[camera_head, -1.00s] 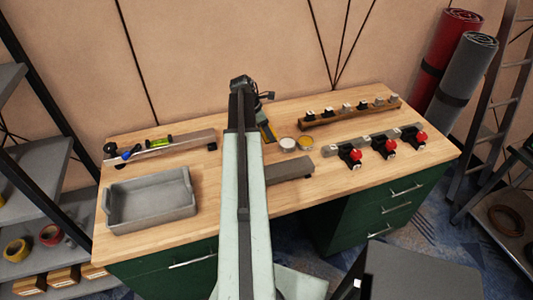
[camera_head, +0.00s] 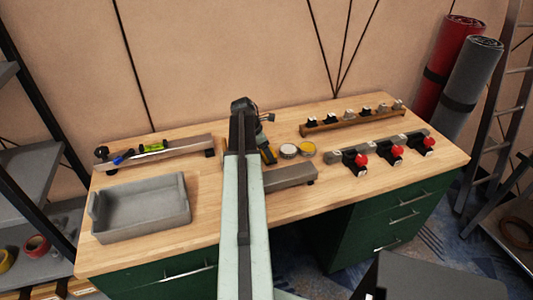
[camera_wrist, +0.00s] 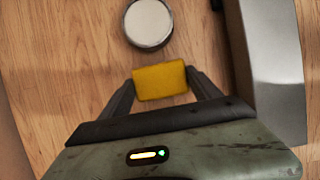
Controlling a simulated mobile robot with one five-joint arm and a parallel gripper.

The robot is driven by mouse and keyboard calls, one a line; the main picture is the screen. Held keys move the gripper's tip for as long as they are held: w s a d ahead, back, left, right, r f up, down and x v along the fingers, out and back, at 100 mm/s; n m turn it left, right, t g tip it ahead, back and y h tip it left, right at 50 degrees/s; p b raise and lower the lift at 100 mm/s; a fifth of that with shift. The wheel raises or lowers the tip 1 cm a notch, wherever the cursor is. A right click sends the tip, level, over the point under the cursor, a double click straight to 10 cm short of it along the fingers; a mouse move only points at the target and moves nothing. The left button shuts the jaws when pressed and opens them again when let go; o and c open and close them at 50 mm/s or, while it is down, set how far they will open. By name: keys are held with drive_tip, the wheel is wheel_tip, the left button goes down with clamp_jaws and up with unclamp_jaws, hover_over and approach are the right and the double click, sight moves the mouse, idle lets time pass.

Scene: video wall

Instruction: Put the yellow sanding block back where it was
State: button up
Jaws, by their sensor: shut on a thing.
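The yellow sanding block (camera_wrist: 160,82) is in the wrist view, held between the two dark fingers of my gripper (camera_wrist: 160,85). My gripper is shut on it, above the wooden worktop. In the head view my arm hides most of my gripper (camera_head: 267,150); a bit of yellow shows at its right side. A round tin with a whitish top (camera_wrist: 148,22) lies just beyond the block in the wrist view; it also shows in the head view (camera_head: 288,151). I cannot tell whether the block touches the worktop.
A yellow-topped tin (camera_head: 306,148) stands beside the whitish one. A grey bar (camera_head: 290,176) lies close to the right of my gripper. A grey tray (camera_head: 140,232) is at the left, a rack with tools (camera_head: 155,160) behind it. Rails with clamps (camera_head: 385,152) are at the right.

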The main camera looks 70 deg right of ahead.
drive_tip(key=o, duration=1.2)
drive_tip(key=p+v, duration=1.1)
drive_tip(key=v, duration=0.1)
drive_tip(key=shift+r+p, duration=0.1)
drive_tip(key=shift+p, duration=0.2)
